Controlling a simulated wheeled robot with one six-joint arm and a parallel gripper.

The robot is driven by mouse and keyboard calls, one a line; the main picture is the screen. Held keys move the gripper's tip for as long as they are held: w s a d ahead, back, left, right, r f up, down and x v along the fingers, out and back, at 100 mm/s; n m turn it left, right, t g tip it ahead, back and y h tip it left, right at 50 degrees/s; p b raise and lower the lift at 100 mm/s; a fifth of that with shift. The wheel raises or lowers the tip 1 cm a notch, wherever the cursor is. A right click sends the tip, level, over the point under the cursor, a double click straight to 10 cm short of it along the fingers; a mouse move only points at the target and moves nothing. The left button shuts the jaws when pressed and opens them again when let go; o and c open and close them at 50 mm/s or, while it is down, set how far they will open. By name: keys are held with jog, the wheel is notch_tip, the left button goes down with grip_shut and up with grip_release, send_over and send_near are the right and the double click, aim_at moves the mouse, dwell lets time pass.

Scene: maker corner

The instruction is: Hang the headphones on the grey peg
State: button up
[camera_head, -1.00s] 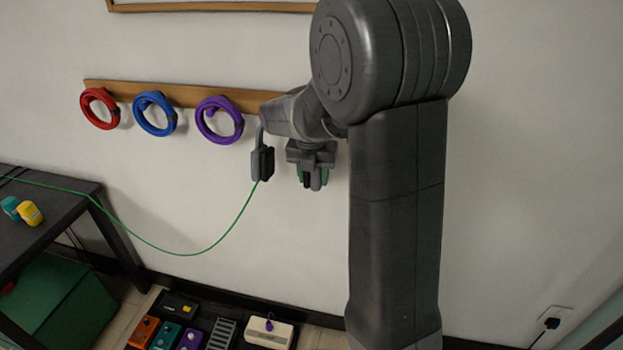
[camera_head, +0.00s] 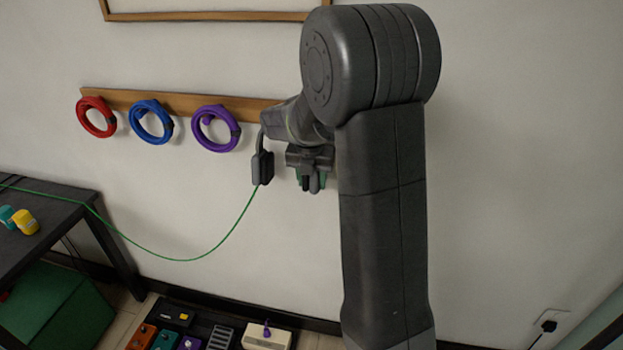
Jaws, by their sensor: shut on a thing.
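The headphones (camera_head: 262,167) are dark grey. One ear cup and a piece of the band show just left of my gripper, close against the wall rail. A green cable hangs from that cup and runs left to the table. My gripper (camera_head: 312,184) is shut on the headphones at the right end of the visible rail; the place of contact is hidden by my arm. The rest of the band and the other cup cannot be made out. The grey peg is not visible; my arm covers that end of the wooden rail (camera_head: 175,101).
Red (camera_head: 96,117), blue (camera_head: 151,121) and purple (camera_head: 215,128) cable coils hang on the rail to the left. A dark table (camera_head: 50,205) stands at left, with a green box (camera_head: 55,305) below. A pedal board lies on the floor.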

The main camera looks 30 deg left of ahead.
jog(key=shift+f, duration=0.1)
jog(key=o, duration=1.2)
jog(key=r, duration=0.4)
jog(key=s+r, duration=0.1)
jog(key=r, duration=0.4)
jog(key=s+r, duration=0.1)
jog(key=r, duration=0.3)
jog(key=shift+s+d+r, duration=0.2)
jog(key=shift+d+r, duration=0.1)
jog(key=shift+d, duration=0.1)
